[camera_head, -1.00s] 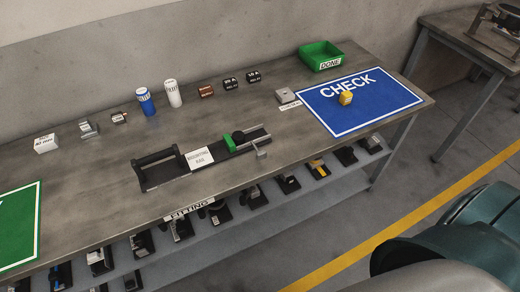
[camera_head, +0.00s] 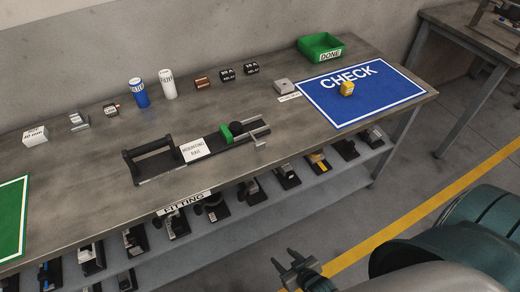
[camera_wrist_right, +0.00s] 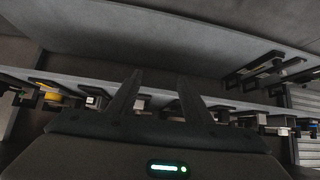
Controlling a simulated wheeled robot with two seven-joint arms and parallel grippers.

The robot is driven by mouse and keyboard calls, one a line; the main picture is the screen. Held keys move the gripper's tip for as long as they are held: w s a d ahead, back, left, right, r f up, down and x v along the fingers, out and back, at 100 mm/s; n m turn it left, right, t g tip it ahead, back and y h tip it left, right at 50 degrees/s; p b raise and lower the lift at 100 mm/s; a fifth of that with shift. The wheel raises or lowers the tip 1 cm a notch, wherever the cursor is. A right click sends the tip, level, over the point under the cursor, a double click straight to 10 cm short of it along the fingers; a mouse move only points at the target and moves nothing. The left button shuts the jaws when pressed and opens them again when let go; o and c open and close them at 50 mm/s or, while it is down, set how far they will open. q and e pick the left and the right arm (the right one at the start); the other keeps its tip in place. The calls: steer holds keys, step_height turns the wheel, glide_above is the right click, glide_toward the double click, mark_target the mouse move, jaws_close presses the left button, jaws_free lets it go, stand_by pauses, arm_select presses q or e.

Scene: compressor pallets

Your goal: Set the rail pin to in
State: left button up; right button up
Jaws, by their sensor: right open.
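The mounting rail (camera_head: 245,131) lies on the workbench, right of its white "MOUNTING RAIL" label (camera_head: 195,150). A green block (camera_head: 226,134) and a round black part (camera_head: 237,128) sit on it. A small grey metal piece, apparently the rail pin (camera_head: 258,143), sticks out at the rail's front side; whether it is in or out cannot be told. My right gripper (camera_head: 284,258) is open and empty, low in front of the bench and well apart from the rail. Its two fingers also show in the right wrist view (camera_wrist_right: 159,90), facing the shelf. My left gripper is not in view.
A black-handled fixture (camera_head: 150,161) stands left of the label. The blue CHECK mat (camera_head: 390,93) and green DONE bin (camera_head: 318,52) are at the right. Small parts line the bench's back. The shelf (camera_head: 225,235) below holds several black-based parts.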

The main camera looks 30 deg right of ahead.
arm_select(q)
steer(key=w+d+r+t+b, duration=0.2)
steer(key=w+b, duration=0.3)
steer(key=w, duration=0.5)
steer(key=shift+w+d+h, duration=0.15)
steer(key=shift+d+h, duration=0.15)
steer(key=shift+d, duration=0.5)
arm_select(e)
steer(key=w+d+r+t, duration=0.1)
steer(key=w+r+t, duration=0.1)
steer(key=r, duration=1)
steer(key=w+d+r+t, duration=0.1)
steer(key=w+r+t, duration=0.1)
steer(key=r, duration=1)
steer(key=w+r+t, duration=0.2)
steer(key=r+t, duration=0.2)
steer(key=r, duration=0.9)
steer(key=shift+w+d+m+t, duration=0.3)
steer(key=shift+d, duration=0.1)
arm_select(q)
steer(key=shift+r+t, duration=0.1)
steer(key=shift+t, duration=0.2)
arm_select(e)
steer(key=shift+w, duration=0.2)
